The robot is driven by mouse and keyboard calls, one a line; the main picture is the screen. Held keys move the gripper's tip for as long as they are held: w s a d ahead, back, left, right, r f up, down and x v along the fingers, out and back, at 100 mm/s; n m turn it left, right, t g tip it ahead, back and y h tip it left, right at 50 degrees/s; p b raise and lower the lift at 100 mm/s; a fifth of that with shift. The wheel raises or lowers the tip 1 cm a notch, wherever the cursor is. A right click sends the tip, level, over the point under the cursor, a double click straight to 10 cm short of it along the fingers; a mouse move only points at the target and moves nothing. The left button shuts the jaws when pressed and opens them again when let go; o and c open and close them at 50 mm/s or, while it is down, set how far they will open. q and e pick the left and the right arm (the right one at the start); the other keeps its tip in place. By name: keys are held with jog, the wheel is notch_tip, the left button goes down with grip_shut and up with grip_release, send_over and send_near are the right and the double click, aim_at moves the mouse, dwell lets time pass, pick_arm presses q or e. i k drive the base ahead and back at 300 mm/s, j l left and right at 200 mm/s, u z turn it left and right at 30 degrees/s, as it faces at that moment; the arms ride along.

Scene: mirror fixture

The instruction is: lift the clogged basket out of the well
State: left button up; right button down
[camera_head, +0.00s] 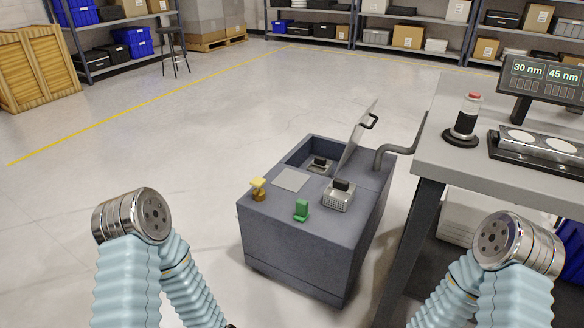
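A dark grey cabinet (292,250) stands on the floor in the middle of the head view. Its top has a rectangular well (298,157) at the back, with a hinged lid (355,142) tilted up at its right side. Inside the well is a basket (320,164) with a dark handle; most of its body is hidden by the well walls. A second metal basket (339,200) with a black handle sits on the cabinet top, front right. Both my arms show at the bottom left and bottom right, but neither gripper is visible. Nothing touches either basket's handle.
On the cabinet top are a flat grey plate (291,180), a yellow object (258,188) and a green object (301,210). A grey pipe (396,149) rises at the right. The workbench (462,158) stands close right with a display (545,83). Floor left of the cabinet is clear.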

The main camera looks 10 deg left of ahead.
aim_at(320, 166)
jog(key=i+j+u, duration=0.1)
jog(key=u, duration=0.3)
jog(key=i+j+u, duration=0.1)
jog(key=u, duration=0.35)
jog(key=i+j+u, duration=0.1)
jog(key=u, duration=0.3)
jog(key=i+u, duration=0.15)
jog(key=u, duration=0.3)
jog(key=i+u, duration=0.4)
jog(key=i, duration=1.25)
jog(key=i+z, duration=1.05)
jog(key=i+l+z, duration=0.15)
jog(key=z, duration=0.25)
jog(key=i+z, duration=0.25)
jog(key=z, duration=0.15)
jog(key=i+z, duration=0.25)
jog(key=z, duration=0.2)
jog(key=i+z, duration=0.2)
jog(key=z, duration=0.2)
